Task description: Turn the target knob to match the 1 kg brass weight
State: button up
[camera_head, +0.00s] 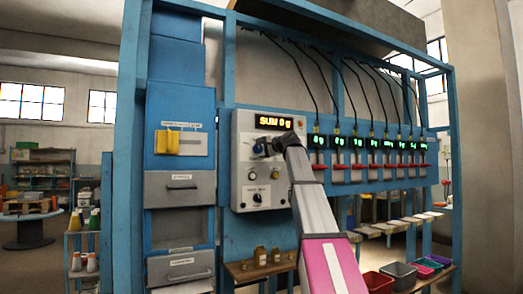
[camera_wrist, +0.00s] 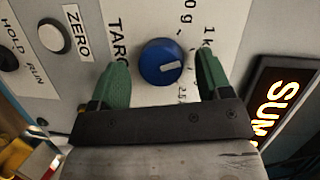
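The blue target knob (camera_wrist: 158,55) is on the grey control panel (camera_head: 243,198), beside lettering that begins "TARG". Its white pointer mark points to the right in the wrist view, and part of a "1k" label shows at upper right of the knob. My gripper (camera_wrist: 163,75) is open, with one green finger on each side of the knob and visible gaps to it. In the head view my gripper (camera_head: 262,147) is at the panel, and the arm hides part of it. Several small brass weights (camera_head: 260,257) stand on a wooden shelf below; their markings are too small to read.
A lit display (camera_head: 272,122) on the panel reads "SUM 0 g". In the wrist view a white ZERO button (camera_wrist: 52,37) and a black HOLD/RUN knob (camera_wrist: 8,57) are left of the blue knob. A row of green readouts (camera_head: 357,142) runs right of the panel.

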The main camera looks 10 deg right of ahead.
jog(key=v, duration=1.1)
jog(key=shift+w+f, duration=0.1)
